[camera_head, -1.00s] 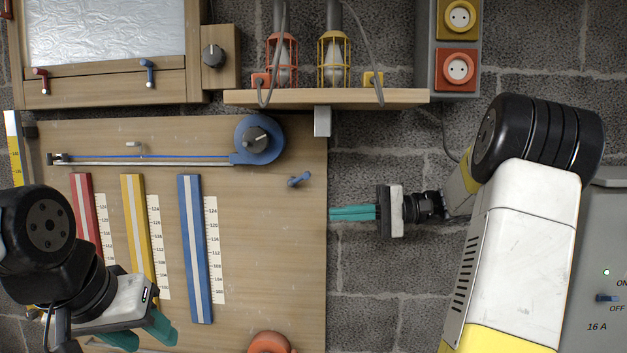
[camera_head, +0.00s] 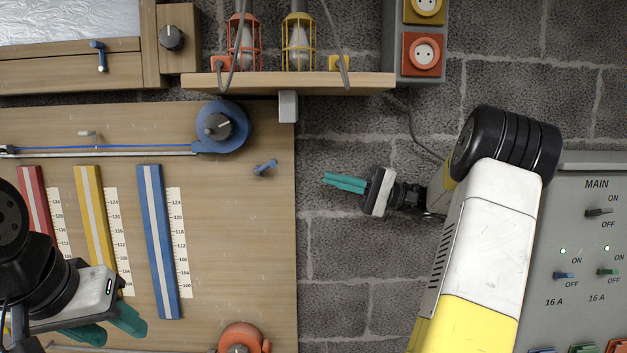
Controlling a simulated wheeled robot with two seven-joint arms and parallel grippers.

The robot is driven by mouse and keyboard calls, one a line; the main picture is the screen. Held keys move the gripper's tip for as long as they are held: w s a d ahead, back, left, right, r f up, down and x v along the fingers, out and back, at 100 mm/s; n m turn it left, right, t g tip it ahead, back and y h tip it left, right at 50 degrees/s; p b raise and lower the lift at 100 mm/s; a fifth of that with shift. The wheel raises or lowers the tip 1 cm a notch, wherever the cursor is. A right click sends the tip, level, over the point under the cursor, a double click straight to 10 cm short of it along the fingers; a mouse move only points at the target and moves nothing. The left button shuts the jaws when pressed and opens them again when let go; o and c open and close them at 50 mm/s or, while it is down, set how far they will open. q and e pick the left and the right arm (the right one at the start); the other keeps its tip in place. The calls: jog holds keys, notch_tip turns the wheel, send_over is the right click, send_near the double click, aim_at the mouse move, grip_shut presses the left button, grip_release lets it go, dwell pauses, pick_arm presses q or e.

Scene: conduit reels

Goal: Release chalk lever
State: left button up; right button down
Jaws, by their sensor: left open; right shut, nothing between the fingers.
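A small blue lever (camera_head: 265,167) sits on the wooden board near its right edge, tilted up to the right. Above it to the left is a blue reel (camera_head: 237,130) with a dark knob (camera_head: 218,126); a blue line (camera_head: 140,148) runs left from it along a metal rail. No label tells which part is the chalk lever. My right gripper (camera_head: 327,181) is shut and empty, over the block wall right of the board, its teal fingers pointing left towards the lever but apart from it. My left gripper (camera_head: 108,328) is open and empty at the lower left, before the board.
Red (camera_head: 33,205), yellow (camera_head: 92,225) and blue (camera_head: 156,240) strips with scales stand on the board (camera_head: 235,255). A shelf (camera_head: 330,82) with caged lamps is above. An orange reel (camera_head: 240,338) is below. A switch panel (camera_head: 580,225) stands at right.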

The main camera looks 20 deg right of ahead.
send_near(266, 167)
jog(key=a, duration=0.1)
jog(key=a+r, duration=0.2)
jog(key=a, duration=0.1)
jog(key=shift+w+a+r, duration=0.1)
jog(key=shift+w+r, duration=0.05)
jog(key=shift+r, duration=0.1)
jog(key=shift+r, duration=0.1)
jog(key=shift+r+h, duration=0.15)
jog(key=shift+h, duration=0.25)
